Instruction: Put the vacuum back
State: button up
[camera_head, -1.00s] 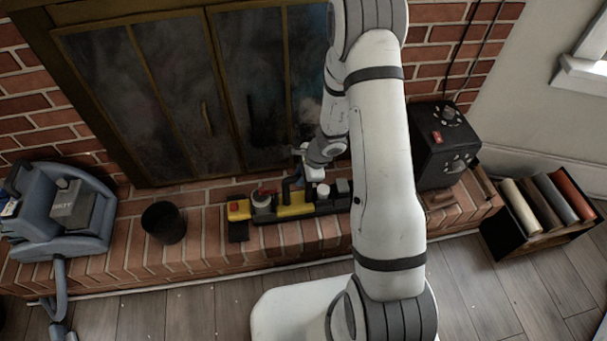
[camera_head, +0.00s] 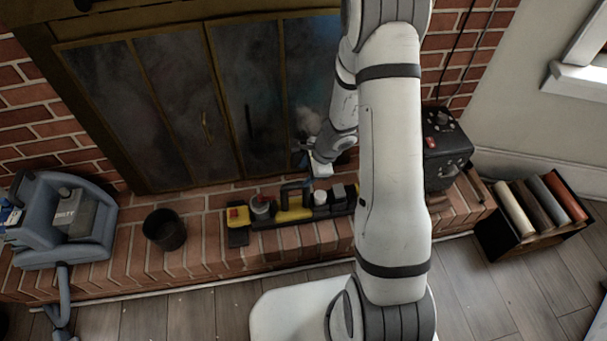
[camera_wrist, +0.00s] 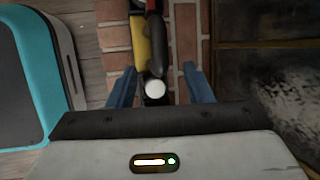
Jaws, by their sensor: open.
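A small yellow-and-black tool with a black loop handle, perhaps a hand vacuum (camera_head: 294,213), lies in a long dark holder (camera_head: 265,222) on the brick hearth. A larger blue-grey machine with a hose, which also looks like a vacuum (camera_head: 68,220), stands at the hearth's left end. My gripper (camera_head: 312,166) is above and behind the holder, apart from it. In the wrist view my gripper (camera_wrist: 158,85) is open and empty. The yellow body and black handle (camera_wrist: 157,50) show beyond its blue fingers, with a white round top (camera_wrist: 155,89) between them.
A black cup (camera_head: 164,231) stands left of the holder. A black box with knobs (camera_head: 445,150) is at the right on the hearth. A crate of rolls (camera_head: 500,245) sits on the floor at right. Glass fireplace doors (camera_head: 185,100) rise behind the hearth.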

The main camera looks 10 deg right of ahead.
jog(key=s+a+r+n+p, duration=0.1)
jog(key=s+r+n, duration=0.35)
jog(key=r, duration=0.55)
jog(key=s+a+r+n, duration=0.1)
jog(key=s+r+n, duration=0.35)
jog(key=r, duration=0.55)
jog(key=s+d+r+n+h, duration=0.4)
jog(key=s+r+n, duration=0.4)
jog(key=s, duration=0.3)
jog(key=shift+s+d+r+n+g, duration=0.15)
jog(key=shift+d+r+n+g, duration=0.2)
jog(key=shift+r, duration=0.3)
